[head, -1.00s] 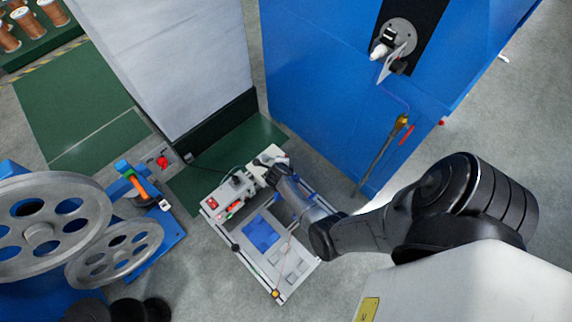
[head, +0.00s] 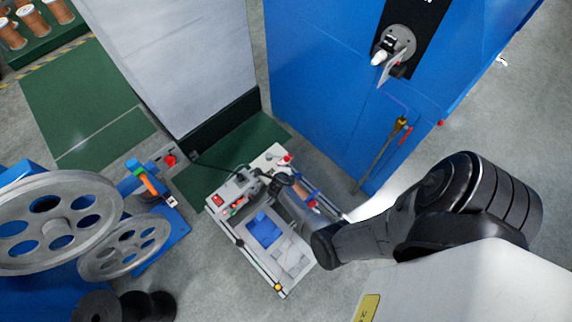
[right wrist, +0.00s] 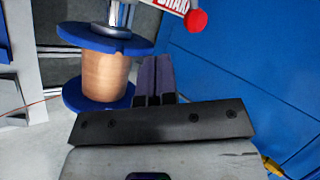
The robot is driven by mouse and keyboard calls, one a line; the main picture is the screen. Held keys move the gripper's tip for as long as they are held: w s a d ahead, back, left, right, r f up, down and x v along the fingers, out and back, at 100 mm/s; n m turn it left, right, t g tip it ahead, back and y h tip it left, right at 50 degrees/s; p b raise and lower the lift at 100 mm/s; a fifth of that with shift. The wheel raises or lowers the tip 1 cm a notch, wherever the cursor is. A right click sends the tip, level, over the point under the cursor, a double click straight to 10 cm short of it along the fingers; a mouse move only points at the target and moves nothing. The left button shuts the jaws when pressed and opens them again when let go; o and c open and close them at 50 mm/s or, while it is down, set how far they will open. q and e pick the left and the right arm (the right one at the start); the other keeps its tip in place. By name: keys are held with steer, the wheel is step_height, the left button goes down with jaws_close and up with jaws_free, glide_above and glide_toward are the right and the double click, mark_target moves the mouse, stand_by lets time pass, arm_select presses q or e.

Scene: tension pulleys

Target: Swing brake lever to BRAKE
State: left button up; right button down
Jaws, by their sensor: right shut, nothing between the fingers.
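The brake lever's round red knob (right wrist: 196,20) shows at the top of the right wrist view, beside a white label (right wrist: 173,5) with partly cut-off red lettering that reads "BRAK". A small red knob (head: 288,158) also shows at the far end of the bench unit in the head view. My right gripper (right wrist: 153,62) is shut and empty. Its fingertips appear below and left of the red knob in the wrist view, apart from it. In the head view my right wrist (head: 284,182) hangs over the bench unit, and its fingertips are hard to make out. My left gripper is not in view.
A copper spool with blue flanges (right wrist: 105,75) stands close left of my right fingers. The bench unit (head: 250,262) has a pale frame and blue parts. A blue cabinet (head: 320,100) rises behind it. Large grey pulleys (head: 60,222) stand at left.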

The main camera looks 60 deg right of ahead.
steer(key=p+v, duration=0.7)
steer(key=v, duration=0.1)
steer(key=shift+s+d+r, duration=0.25)
steer(key=shift+r, duration=0.1)
stand_by(0.4)
